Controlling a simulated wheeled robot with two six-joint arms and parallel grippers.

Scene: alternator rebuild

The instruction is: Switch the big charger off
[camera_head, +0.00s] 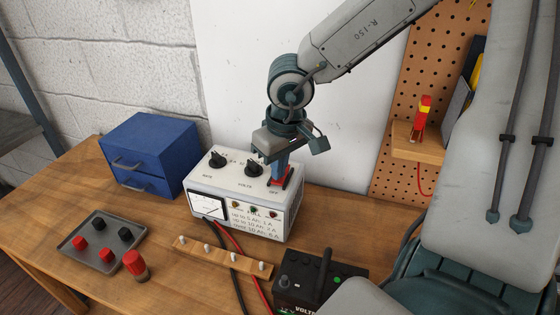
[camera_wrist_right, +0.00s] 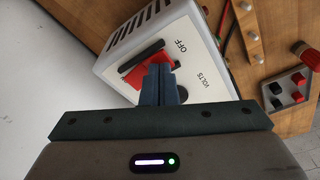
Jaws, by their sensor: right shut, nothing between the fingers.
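The big charger (camera_head: 240,199) is a cream box on the wooden bench, with two black knobs, a dial meter and printed text on its front. It also shows in the right wrist view (camera_wrist_right: 196,27). A red switch (camera_head: 288,178) sits at the right end of its top, by the OFF marking. My right gripper (camera_head: 278,178) points down at this switch, shut and empty, its fingertips at or just over it. In the right wrist view the fingers cover part of the red switch (camera_wrist_right: 134,74), so contact and the switch's position cannot be told. My left gripper is not in view.
A blue drawer box (camera_head: 150,150) stands left of the charger. A grey tray (camera_head: 88,262) holds red and black caps. A wooden strip with pegs (camera_head: 222,256) and a black battery (camera_head: 305,283) lie in front. Red and black cables run from the charger.

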